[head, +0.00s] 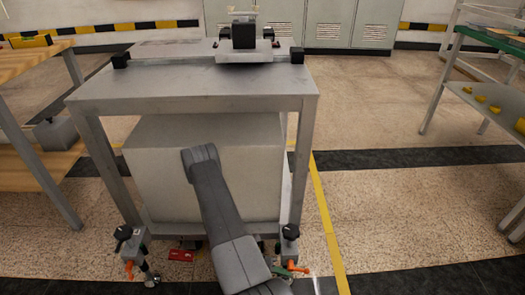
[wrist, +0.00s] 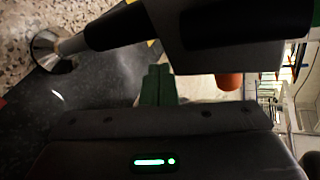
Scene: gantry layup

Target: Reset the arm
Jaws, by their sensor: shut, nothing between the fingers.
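My arm reaches down in front of the grey metal table (head: 190,92) in the head view. My gripper (wrist: 158,72) shows in the wrist view as two green fingers, closed together with nothing between them. In the head view a small green part, apparently the gripper's fingers, shows low by the table's right front leg, beside an orange handle (head: 300,270). The rest of the gripper is hidden or out of frame there. In the wrist view a dark leg part with a metal foot (wrist: 45,50) and an orange knob (wrist: 230,82) are close to the fingers.
A pale box (head: 155,170) sits beneath the table. A black and silver device (head: 243,35) stands on top. A wooden bench (head: 30,65) is at left, and a green-topped rack (head: 490,100) with yellow pieces at right. Open floor (head: 400,215) lies between table and rack.

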